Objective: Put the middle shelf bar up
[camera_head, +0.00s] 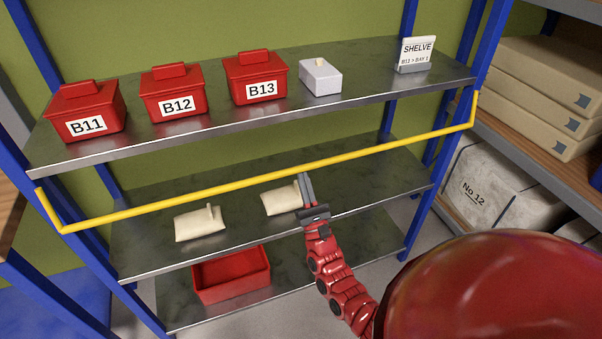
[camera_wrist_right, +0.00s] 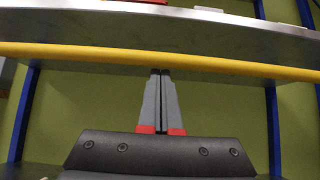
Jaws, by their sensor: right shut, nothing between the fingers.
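The yellow shelf bar (camera_head: 270,178) runs across the front of the rack, between the top shelf and the middle shelf. Its bent ends meet the blue posts at left and right. In the right wrist view the bar (camera_wrist_right: 90,54) crosses the upper part, just under the top shelf's edge. My right gripper (camera_head: 304,178) is shut and empty, with its fingertips at the bar near its middle. In the wrist view the closed fingertips (camera_wrist_right: 160,72) reach up to the bar's lower edge; I cannot tell whether they touch it. My left gripper is not in view.
The top shelf (camera_head: 345,108) holds red boxes B11 (camera_head: 86,110), B12 (camera_head: 172,90) and B13 (camera_head: 255,77), a white box (camera_head: 320,77) and a sign (camera_head: 416,55). Two cream bags (camera_head: 200,224) lie on the middle shelf (camera_head: 370,190). A red bin (camera_head: 232,274) is below.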

